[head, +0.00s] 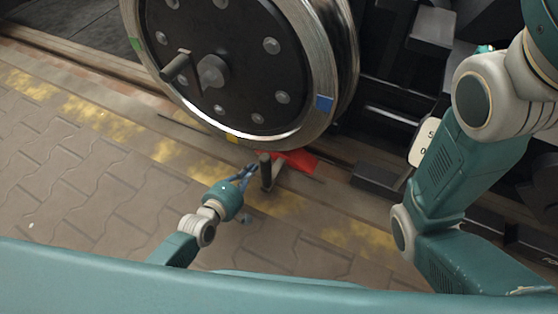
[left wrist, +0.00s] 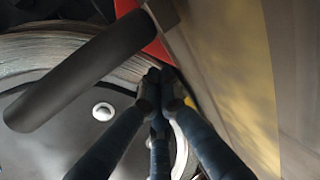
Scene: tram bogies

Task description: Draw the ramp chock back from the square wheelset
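The square wheelset shows as a large wheel (head: 228,70) with a dark bolted disc and a bright steel rim, at the top of the head view. The ramp chock (head: 297,162) is red and lies low by the foot of the wheel, partly hidden. A dark upright handle (head: 265,168) stands at its near side. My left gripper (head: 248,175) has its blue fingers just left of the handle. In the left wrist view the handle (left wrist: 85,70) crosses the upper left, outside the fingers (left wrist: 160,80); red (left wrist: 158,48) shows behind. The finger gap is unclear. My right gripper is not seen.
A worn yellow line (head: 100,115) runs along the paving (head: 60,180) beside the rail. Dark blocks (head: 378,182) lie along the track to the right. A crank-like peg (head: 175,67) sticks out of the wheel disc. The paving at left is clear.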

